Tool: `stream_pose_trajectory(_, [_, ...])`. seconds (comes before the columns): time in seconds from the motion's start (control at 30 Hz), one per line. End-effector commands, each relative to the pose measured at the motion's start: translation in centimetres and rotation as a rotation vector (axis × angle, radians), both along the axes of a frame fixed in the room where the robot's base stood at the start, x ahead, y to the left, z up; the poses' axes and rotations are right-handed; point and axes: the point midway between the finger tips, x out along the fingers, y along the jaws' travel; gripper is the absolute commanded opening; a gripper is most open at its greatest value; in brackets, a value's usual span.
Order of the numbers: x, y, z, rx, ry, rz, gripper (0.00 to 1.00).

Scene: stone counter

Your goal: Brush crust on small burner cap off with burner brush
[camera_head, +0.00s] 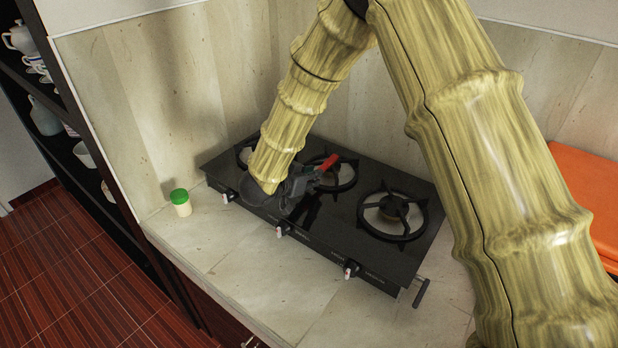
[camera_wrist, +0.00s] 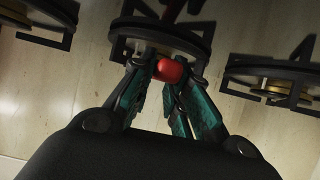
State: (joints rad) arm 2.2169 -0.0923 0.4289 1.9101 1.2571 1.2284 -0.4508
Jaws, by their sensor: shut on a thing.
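My gripper (camera_head: 308,178) hangs low over the black stove (camera_head: 330,228), near its middle burner (camera_head: 345,181). It is shut on the red handle of the burner brush (camera_head: 329,162). In the wrist view the red handle (camera_wrist: 171,70) sits between the two fingertips (camera_wrist: 168,76), in front of a round burner. The brush's bristles are hidden, so I cannot tell whether they touch a cap. The left burner (camera_head: 243,156) is partly covered by my arm. The right burner (camera_head: 393,210) is clear. I cannot make out crust on any cap or tell which is small.
A jar with a green lid (camera_head: 181,202) stands on the counter (camera_head: 265,285) left of the stove. A wall rises close behind the stove. An orange board (camera_head: 580,195) is at the right, and dark shelves with crockery (camera_head: 45,115) are at the left. The front counter strip is free.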

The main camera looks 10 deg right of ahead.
Motion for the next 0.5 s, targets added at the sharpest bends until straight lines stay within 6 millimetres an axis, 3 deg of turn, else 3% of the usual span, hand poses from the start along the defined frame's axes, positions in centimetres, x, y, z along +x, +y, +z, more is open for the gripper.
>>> stream_pose_trajectory(0.5, [0.5,-0.51,0.1,-0.001,0.001,0.0,0.0])
